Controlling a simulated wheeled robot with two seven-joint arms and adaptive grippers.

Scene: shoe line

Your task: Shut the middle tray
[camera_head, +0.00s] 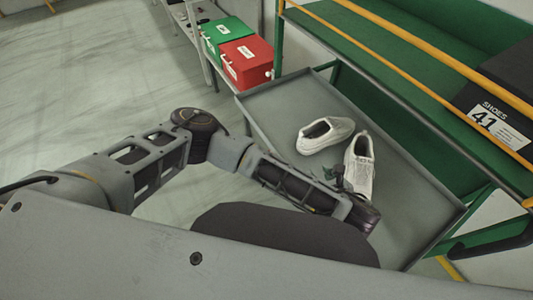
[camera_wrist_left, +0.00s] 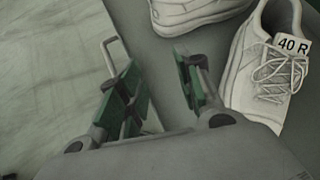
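The grey tray (camera_head: 280,110) is pulled out from the green rack and holds a pair of white shoes (camera_head: 326,134). The shoes lie loose on its floor, and one tongue reads "40 R" in the left wrist view (camera_wrist_left: 292,45). My left gripper (camera_head: 335,178) is over the tray's near side, by the shoes. In the left wrist view its two green fingers (camera_wrist_left: 157,68) are spread with nothing seen between them. My right gripper is out of view.
The green rack shelf (camera_head: 400,60) stands above the tray, with a black shoe box marked 41 (camera_head: 500,100) on it. Green (camera_head: 228,32) and red (camera_head: 247,60) boxes stand on a bench behind. Open floor (camera_head: 90,80) lies left.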

